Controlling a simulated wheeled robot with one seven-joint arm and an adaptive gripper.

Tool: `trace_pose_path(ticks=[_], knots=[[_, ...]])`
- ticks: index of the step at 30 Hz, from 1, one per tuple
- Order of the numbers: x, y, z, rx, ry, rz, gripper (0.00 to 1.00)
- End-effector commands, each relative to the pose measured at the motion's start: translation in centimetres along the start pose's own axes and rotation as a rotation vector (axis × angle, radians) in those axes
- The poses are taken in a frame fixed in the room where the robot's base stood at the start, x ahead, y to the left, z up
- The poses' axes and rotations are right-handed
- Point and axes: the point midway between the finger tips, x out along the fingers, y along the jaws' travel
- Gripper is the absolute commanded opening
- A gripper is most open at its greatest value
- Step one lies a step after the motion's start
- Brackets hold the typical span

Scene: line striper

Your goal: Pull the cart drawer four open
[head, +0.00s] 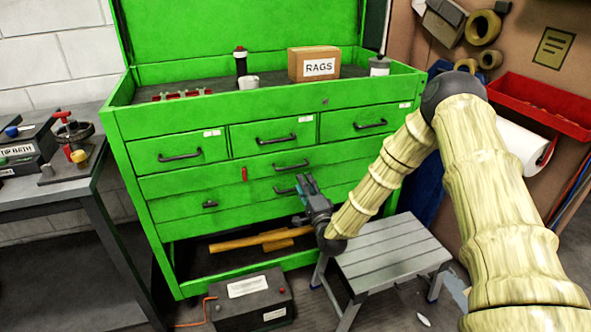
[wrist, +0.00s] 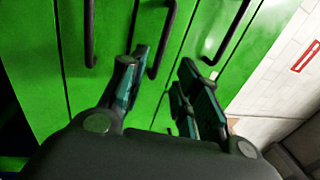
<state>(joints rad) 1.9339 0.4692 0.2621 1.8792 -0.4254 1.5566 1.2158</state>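The green cart (head: 225,190) has three small drawers in its top row and wider drawers below, all looking closed. Two wide-drawer handles (head: 291,165) and (head: 285,190) show near my gripper; no number marks drawer four. My gripper (head: 307,186) is in front of the lower wide drawers, close to the lower of these handles. In the wrist view my gripper (wrist: 165,75) is open, its two fingers apart. A dark bar handle (wrist: 163,38) shows between and just beyond the fingertips; I cannot tell whether they touch it. Other handles (wrist: 90,35) and (wrist: 228,30) lie to either side.
A grey step stool (head: 390,255) stands under my forearm, right of the cart. A dark battery box (head: 250,298) sits on the floor in front. A workbench (head: 60,190) is at the left. A rags box (head: 313,64) stands on the cart top.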

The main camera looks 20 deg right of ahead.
Motion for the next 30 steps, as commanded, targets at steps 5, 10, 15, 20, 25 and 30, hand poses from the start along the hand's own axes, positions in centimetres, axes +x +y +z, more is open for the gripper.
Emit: trace_pose_path(ticks=[5,10,15,20,25,30], knots=[[2.9,-0.1,0.2,-0.002,-0.003,-0.001,0.32],[5.6,0.0,0.2,-0.002,-0.003,0.001,0.32],[7.8,0.0,0.2,-0.003,-0.003,0.002,0.32],[8.9,0.1,0.2,-0.002,-0.002,0.004,0.32],[9.3,0.1,0.2,-0.001,-0.002,0.003,0.32],[9.2,0.1,0.2,-0.001,-0.002,0.004,0.32]])
